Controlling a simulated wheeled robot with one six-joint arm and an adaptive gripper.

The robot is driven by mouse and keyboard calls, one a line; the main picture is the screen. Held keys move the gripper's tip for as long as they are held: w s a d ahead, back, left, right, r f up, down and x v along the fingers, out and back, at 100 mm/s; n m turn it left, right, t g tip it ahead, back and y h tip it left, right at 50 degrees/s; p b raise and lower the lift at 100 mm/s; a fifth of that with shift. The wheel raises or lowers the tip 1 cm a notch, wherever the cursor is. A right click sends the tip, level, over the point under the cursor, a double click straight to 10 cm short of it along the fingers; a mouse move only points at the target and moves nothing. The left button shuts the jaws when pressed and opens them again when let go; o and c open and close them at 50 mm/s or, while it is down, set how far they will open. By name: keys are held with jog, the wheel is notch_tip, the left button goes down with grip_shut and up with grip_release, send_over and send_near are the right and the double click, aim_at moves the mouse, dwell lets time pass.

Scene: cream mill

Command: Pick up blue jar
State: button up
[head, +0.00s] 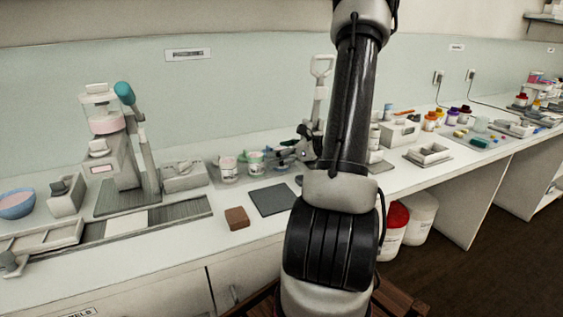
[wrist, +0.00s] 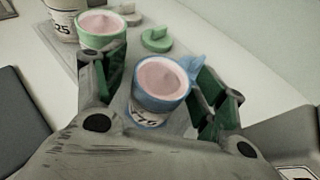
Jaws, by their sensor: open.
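The blue jar (wrist: 160,105) has a blue rim, a pink filling and a partly visible label. In the wrist view it stands near the picture's middle, between the two fingers of my gripper (wrist: 155,75). The fingers are open, with a clear gap to the jar on the right; the left finger is close to the green-rimmed jar (wrist: 100,43). That jar also shows in the head view (head: 256,162). In the head view my gripper (head: 286,152) is low over the counter, and I cannot make out the blue jar clearly there.
Another jar (wrist: 64,22) stands at the wrist view's upper left. A green lid (wrist: 157,40) lies behind the blue jar. In the head view a dark mat (head: 272,199) and a brown block (head: 237,218) lie in front, and a press (head: 110,150) stands left.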

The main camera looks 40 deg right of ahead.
jog(key=shift+c, duration=0.4)
jog(key=c, duration=1.1)
